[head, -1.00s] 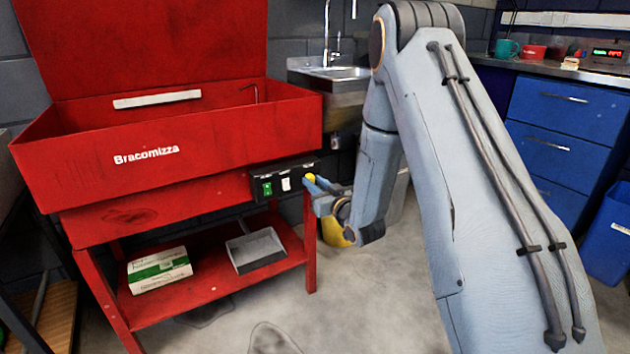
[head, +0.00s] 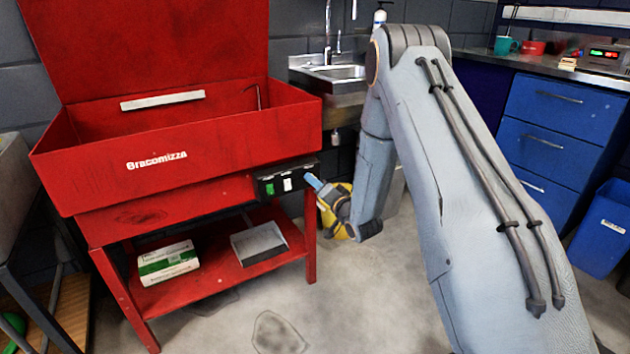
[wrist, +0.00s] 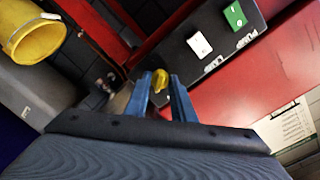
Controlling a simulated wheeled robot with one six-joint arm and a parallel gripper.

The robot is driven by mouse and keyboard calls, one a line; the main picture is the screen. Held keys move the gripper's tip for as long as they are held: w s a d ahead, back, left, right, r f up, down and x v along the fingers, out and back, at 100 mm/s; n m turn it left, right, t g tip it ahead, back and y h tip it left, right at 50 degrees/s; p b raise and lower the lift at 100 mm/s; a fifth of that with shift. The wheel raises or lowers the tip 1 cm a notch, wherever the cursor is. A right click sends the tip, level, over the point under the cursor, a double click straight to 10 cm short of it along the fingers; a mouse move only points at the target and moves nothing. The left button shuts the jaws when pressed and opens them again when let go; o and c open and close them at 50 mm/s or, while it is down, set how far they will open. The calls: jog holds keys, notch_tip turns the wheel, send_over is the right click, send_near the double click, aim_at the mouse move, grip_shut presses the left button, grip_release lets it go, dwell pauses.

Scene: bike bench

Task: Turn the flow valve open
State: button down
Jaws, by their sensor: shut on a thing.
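The flow valve is a small yellow knob (wrist: 160,82) at the end of the black control panel (wrist: 215,40) on the red parts washer. In the wrist view my gripper (wrist: 163,88) has its two blue fingers on either side of the knob, shut on it. In the head view my gripper (head: 315,183) reaches the right end of the black panel (head: 272,186), and the fingers hide the knob there. A green switch and a white switch sit on the panel beside it.
The red washer basin (head: 180,150) stands above the panel. A grey tray (head: 258,243) and a green-white box (head: 168,262) lie on its lower shelf. A yellow bucket (wrist: 35,35) is near my gripper. A sink (head: 340,72) and blue drawers (head: 565,107) stand behind.

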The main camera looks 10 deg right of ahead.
jog(key=shift+m, duration=0.5)
jog(key=c, duration=1.5)
grip_release()
jog(key=shift+s+p, duration=0.15)
jog(key=shift+p, duration=0.15)
jog(key=p+v, duration=0.1)
jog(key=v, duration=0.6)
jog(key=shift+s+d, duration=0.1)
jog(key=shift+s, duration=0.2)
